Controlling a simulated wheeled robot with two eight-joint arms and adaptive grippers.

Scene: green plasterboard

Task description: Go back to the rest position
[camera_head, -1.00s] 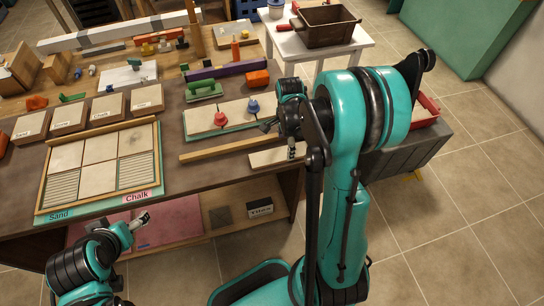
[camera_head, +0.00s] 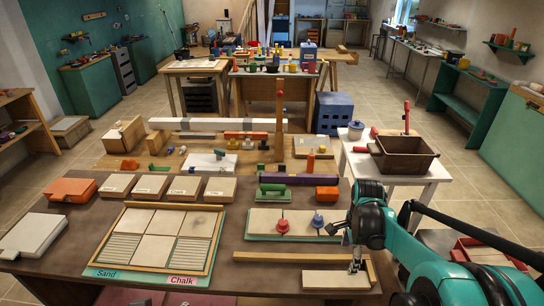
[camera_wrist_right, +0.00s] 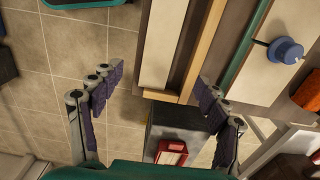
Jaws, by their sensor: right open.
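My right gripper (camera_head: 342,247) is at the front right of the brown workbench (camera_head: 205,283), in the head view. In the right wrist view, its fingers (camera_wrist_right: 160,76) are spread wide with nothing between them. Below them are the bench edge, the tile floor and a grey box (camera_wrist_right: 180,118). In the head view a pale strip (camera_head: 320,280) and a wooden bar (camera_head: 292,256) lie close by the gripper. Whether the fingers touch them I cannot tell. My left gripper is out of the head view.
A framed panel board (camera_head: 212,268) labelled Sand and Chalk lies left on the bench. A green-edged board with red and blue knobs (camera_head: 317,221) lies behind the gripper. A white table (camera_head: 365,168) with a brown bin (camera_head: 403,157) stands right. Floor is open beyond.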

